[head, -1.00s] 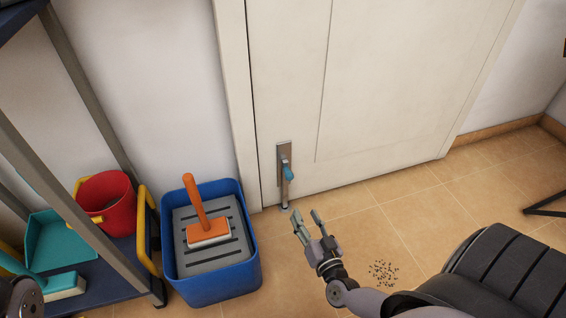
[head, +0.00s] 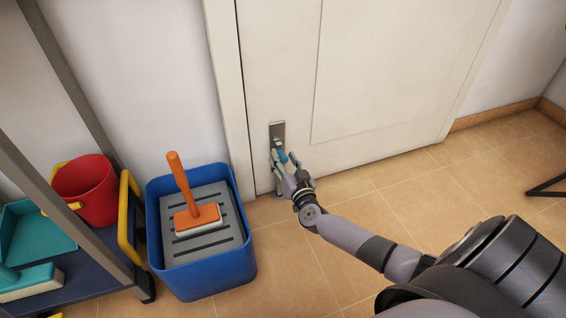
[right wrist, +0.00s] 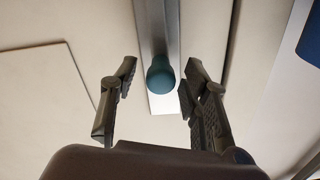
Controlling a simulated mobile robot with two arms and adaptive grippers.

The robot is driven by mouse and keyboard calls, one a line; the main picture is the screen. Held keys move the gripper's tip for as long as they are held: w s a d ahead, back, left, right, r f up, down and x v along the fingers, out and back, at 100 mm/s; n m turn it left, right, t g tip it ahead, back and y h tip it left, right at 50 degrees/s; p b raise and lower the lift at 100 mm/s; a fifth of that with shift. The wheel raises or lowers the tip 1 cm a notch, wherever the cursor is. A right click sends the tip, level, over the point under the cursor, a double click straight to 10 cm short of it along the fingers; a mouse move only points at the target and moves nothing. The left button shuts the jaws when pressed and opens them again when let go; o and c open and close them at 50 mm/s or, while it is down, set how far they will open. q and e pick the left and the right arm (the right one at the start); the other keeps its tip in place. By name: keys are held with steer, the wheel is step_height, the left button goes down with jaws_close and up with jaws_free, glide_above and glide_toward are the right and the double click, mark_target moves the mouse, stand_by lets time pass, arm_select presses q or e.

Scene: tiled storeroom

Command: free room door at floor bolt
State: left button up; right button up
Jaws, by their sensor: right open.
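The white door (head: 375,75) is closed in its frame. A metal floor bolt (head: 277,131) with a blue-green knob (head: 283,157) is mounted low on the door near its left edge. In the right wrist view the knob (right wrist: 160,75) is round and sits on the metal bolt plate (right wrist: 163,104). My right gripper (head: 281,160) is at the bolt; its fingers (right wrist: 158,88) are open, one on each side of the knob, with gaps on both sides. The bolt's lower end is partly hidden by the gripper. My left gripper is not in view.
A blue bin (head: 205,275) with a grey slotted insert and an orange-handled brush (head: 197,215) stands left of the door. Left of it is a cart (head: 100,262) with a red bucket (head: 88,190) and a teal dustpan (head: 32,240). Tiled floor (head: 450,195) to the right is mostly clear.

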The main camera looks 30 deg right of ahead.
steer(key=shift+w+d, duration=0.2)
steer(key=shift+w, duration=0.4)
steer(key=shift+c, duration=0.4)
jaws_close()
steer(key=shift+r, duration=0.1)
